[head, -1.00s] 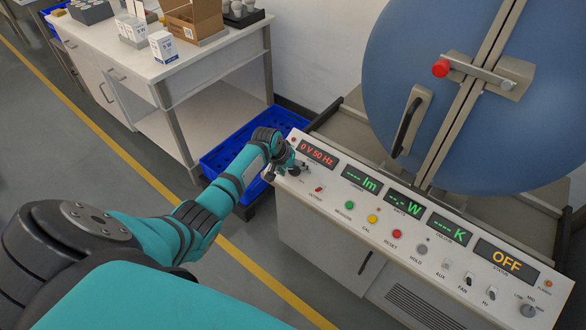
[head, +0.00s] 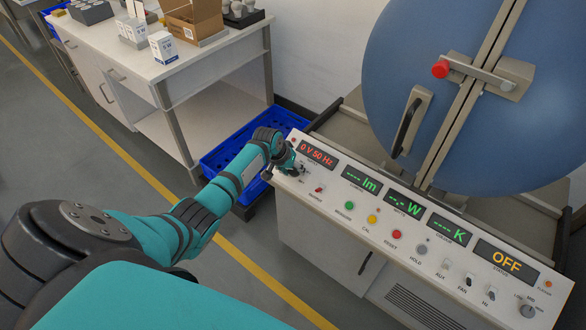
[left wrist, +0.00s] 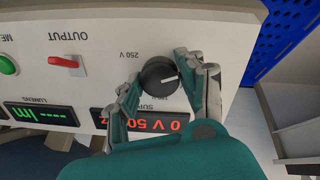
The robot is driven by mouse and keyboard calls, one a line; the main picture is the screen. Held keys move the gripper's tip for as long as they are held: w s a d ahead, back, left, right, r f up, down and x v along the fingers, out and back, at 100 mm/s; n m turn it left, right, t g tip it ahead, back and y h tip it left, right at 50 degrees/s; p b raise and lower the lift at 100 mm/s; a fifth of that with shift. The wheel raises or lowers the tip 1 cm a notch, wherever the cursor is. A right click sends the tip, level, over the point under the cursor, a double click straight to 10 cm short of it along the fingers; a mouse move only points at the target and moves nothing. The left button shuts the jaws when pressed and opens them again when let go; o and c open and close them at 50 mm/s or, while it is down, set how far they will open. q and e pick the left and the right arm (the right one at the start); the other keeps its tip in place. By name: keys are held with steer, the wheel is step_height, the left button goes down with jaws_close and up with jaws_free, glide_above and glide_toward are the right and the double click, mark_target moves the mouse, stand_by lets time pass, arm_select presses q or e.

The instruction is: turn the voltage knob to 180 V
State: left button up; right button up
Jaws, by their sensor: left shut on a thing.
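The voltage knob (left wrist: 158,75) is a round black dial with a white pointer line, at the left end of the console. In the left wrist view the panel appears upside down, and the line points right and slightly up. A "250 V" mark is printed beside the knob. My left gripper (left wrist: 157,80) is shut on the knob, one finger on each side. In the head view this gripper (head: 286,168) hides the knob. The red supply display (head: 318,154) reads 0 V 50 Hz. My right gripper is in neither view.
A red output switch (head: 319,188) and a green button (head: 349,205) sit right of the knob. More displays and buttons line the console (head: 330,228). A blue crate (head: 220,158) stands on the left, beside a white workbench (head: 130,60). A blue round-doored chamber (head: 400,50) rises behind.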

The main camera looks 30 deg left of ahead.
arm_select(q)
steer(key=m, duration=1)
steer(key=shift+m+b, duration=0.4)
steer(key=m+b, duration=0.1)
steer(key=m, duration=0.4)
steer(key=shift+y, duration=0.4)
steer(key=m+b, duration=0.1)
steer(key=m, duration=0.4)
steer(key=shift+m, duration=0.4)
steer(key=o, duration=1.2)
steer(key=shift+r, duration=0.15)
